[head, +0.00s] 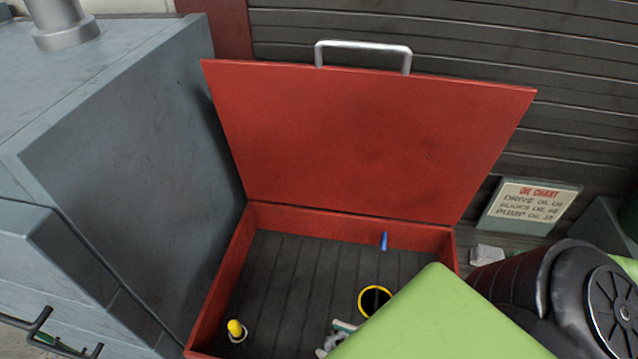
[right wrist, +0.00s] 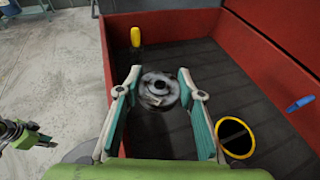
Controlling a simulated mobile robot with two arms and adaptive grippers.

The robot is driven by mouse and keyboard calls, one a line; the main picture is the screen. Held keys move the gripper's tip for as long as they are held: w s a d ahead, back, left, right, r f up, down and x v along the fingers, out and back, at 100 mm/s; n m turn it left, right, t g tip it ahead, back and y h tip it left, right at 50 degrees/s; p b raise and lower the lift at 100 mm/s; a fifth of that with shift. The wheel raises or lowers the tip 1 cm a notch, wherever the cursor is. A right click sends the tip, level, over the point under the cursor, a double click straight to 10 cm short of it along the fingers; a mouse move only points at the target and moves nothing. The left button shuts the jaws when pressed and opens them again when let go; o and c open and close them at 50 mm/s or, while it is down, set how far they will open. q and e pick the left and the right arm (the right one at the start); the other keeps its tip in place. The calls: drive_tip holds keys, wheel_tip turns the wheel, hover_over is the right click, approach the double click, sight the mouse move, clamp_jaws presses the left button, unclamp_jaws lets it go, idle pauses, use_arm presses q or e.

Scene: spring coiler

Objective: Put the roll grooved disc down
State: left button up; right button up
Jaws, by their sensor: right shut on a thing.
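My right gripper (right wrist: 158,78) is shut on a grey, round disc with a hole in its middle, the roll grooved disc (right wrist: 158,90). The disc sits between the two teal-padded fingers, over the dark floor of an open red box (head: 222,290). Whether the disc touches that floor I cannot tell. In the head view only a bit of the right gripper (head: 336,336) shows beside my green arm, and the disc is not clearly seen. A dark and green jaw-like part, probably my left gripper (right wrist: 24,136), shows at the left of the right wrist view; its opening is unclear.
The box holds a yellow-handled thing (head: 236,329), a yellow-rimmed dark cup (head: 361,303) and a blue piece (head: 384,241). Its red lid (head: 370,140) stands open at the back. A grey machine (head: 120,150) is at the left. The box floor between these is bare.

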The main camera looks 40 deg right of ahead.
drive_tip(key=w+f+b, duration=0.3)
drive_tip(key=w+b, duration=0.2)
drive_tip(key=p, duration=0.1)
hover_over(308, 320)
drive_tip(key=f, duration=0.5)
drive_tip(key=shift+s, duration=0.4)
drive_tip(key=shift+w+f, duration=0.3)
drive_tip(key=shift+f, duration=0.05)
drive_tip(key=shift+w+d+f, duration=0.1)
drive_tip(key=shift+w+f, duration=0.05)
drive_tip(key=shift+f, duration=1.55)
